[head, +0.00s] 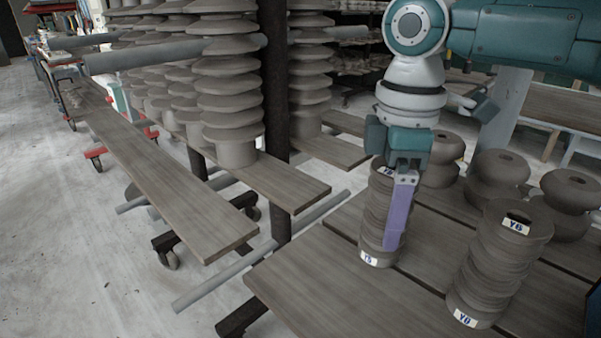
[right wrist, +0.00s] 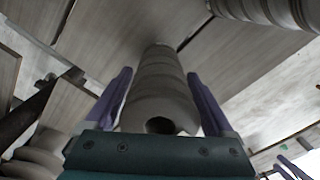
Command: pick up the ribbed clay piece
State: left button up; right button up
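A ribbed grey clay piece (head: 374,222) stands upright on the wooden plank table, with small white labels at its top and foot. My right gripper (head: 393,240) points down over it, and one purple finger runs along its side. In the right wrist view the same ribbed clay piece (right wrist: 160,92) stands between the two purple fingers of the right gripper (right wrist: 158,74). The fingers are spread, with narrow gaps beside the piece. A second ribbed clay piece (head: 497,268) with similar labels stands to the right. My left gripper is not in view.
Rounded clay pieces (head: 498,178) stand behind and to the right on the table (head: 340,285). Tall stacks of clay discs (head: 230,90) stand on a plank rack (head: 170,180) at the left, beside a dark post (head: 274,80). The table's front left is bare.

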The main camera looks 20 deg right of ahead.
grip_shut()
dwell(0.5)
jog(key=shift+r, duration=0.1)
